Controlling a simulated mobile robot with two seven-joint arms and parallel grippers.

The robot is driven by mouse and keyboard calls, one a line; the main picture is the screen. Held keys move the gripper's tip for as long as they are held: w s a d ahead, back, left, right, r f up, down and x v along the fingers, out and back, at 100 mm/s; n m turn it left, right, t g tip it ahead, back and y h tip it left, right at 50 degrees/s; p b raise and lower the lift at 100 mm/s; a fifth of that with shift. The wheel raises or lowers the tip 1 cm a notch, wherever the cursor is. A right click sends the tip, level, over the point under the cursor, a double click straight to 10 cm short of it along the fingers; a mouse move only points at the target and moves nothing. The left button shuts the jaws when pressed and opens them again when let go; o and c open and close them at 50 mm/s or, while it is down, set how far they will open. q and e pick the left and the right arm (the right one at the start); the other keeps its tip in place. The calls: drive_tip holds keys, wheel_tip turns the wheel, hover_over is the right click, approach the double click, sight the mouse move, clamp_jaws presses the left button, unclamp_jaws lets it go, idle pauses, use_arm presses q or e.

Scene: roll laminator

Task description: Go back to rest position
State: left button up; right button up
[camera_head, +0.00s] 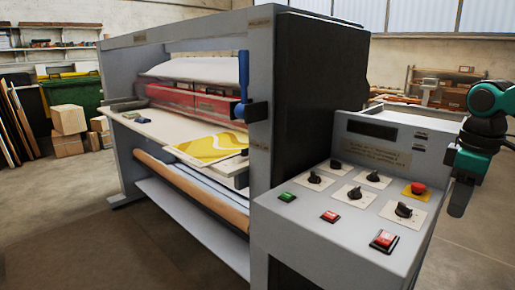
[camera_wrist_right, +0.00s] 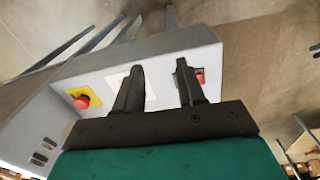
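My right gripper (camera_head: 461,203) hangs at the right edge of the head view, beside the right end of the laminator's control panel (camera_head: 335,228). In the right wrist view its two fingers (camera_wrist_right: 158,85) stand apart with nothing between them. The panel shows behind them, with a red mushroom button (camera_wrist_right: 82,101) on a yellow plate to the left. A red switch (camera_wrist_right: 200,77) is partly hidden by the right finger. The same mushroom button (camera_head: 418,188) is close to the gripper in the head view, with a visible gap. My left gripper is out of view.
The grey roll laminator (camera_head: 262,130) fills the middle, with a blue lever (camera_head: 243,80) and a yellow patterned sheet (camera_head: 212,147) on its feed table. Black knobs (camera_head: 404,210) and a green switch (camera_head: 287,197) sit on the panel. Floor is open right of the panel.

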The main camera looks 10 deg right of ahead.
drive_tip(key=s+d+f+m, duration=0.1)
drive_tip(key=s+d+f, duration=0.1)
drive_tip(key=d+f, duration=0.3)
drive_tip(key=s+d+f+m+t+h, duration=0.1)
drive_tip(key=s+d+f, duration=0.2)
drive_tip(key=f, duration=0.4)
drive_tip(key=s+d+f+m, duration=0.1)
drive_tip(key=s+d+f, duration=0.1)
drive_tip(key=d+f, duration=0.3)
drive_tip(key=s+a+f+t, duration=0.1)
drive_tip(key=s+a+f, duration=0.25)
drive_tip(key=f, duration=0.45)
drive_tip(key=s+a+f+t, duration=0.1)
drive_tip(key=s+a+f, duration=0.1)
drive_tip(key=s+f, duration=0.45)
drive_tip(key=a+f+t+y, duration=0.1)
drive_tip(key=a+f, duration=0.4)
drive_tip(key=a, duration=0.3)
drive_tip(key=a+f+t+y, duration=0.1)
drive_tip(key=a+f+t, duration=0.1)
drive_tip(key=a+f, duration=0.4)
drive_tip(key=w+a+r+t, duration=0.1)
drive_tip(key=a+r+t, duration=0.1)
drive_tip(key=a, duration=0.8)
drive_tip(key=w+a+r+m+t+y, duration=0.1)
drive_tip(key=a+r, duration=0.3)
drive_tip(key=a, duration=0.6)
drive_tip(key=shift+w+t, duration=0.35)
drive_tip(key=shift+t, duration=0.25)
